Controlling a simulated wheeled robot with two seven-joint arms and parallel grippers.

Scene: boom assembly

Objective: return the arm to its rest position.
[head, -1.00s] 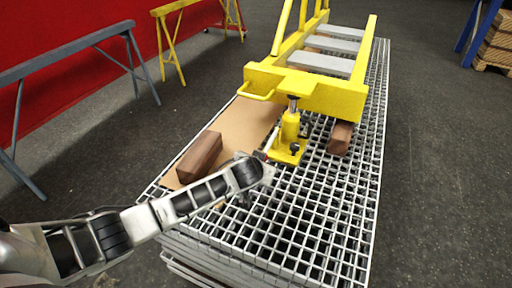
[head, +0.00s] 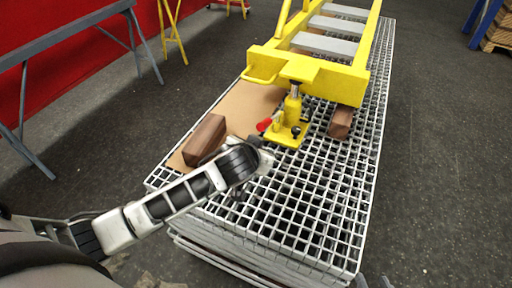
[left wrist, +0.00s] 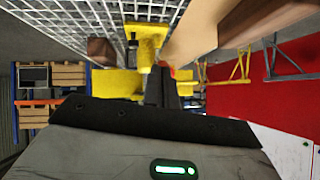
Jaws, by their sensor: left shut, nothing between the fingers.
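My left arm reaches in from the left in the head view, its wrist over the grating beside the brown block. My left gripper (left wrist: 161,82) is shut and empty; in the head view its fingers are mostly hidden by the wrist. In the left wrist view its dark fingers point towards the yellow jack (left wrist: 148,42). The jack (head: 290,125) stands upright under the yellow boom frame (head: 312,76), with a red-tipped part (head: 265,124) at its left.
The jack stands on a stacked metal grating (head: 290,215). A brown block (head: 204,139) lies on a cardboard sheet (head: 243,108) left of the jack; another block (head: 341,122) is under the frame. A grey trestle (head: 60,45) stands at left. The floor at right is clear.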

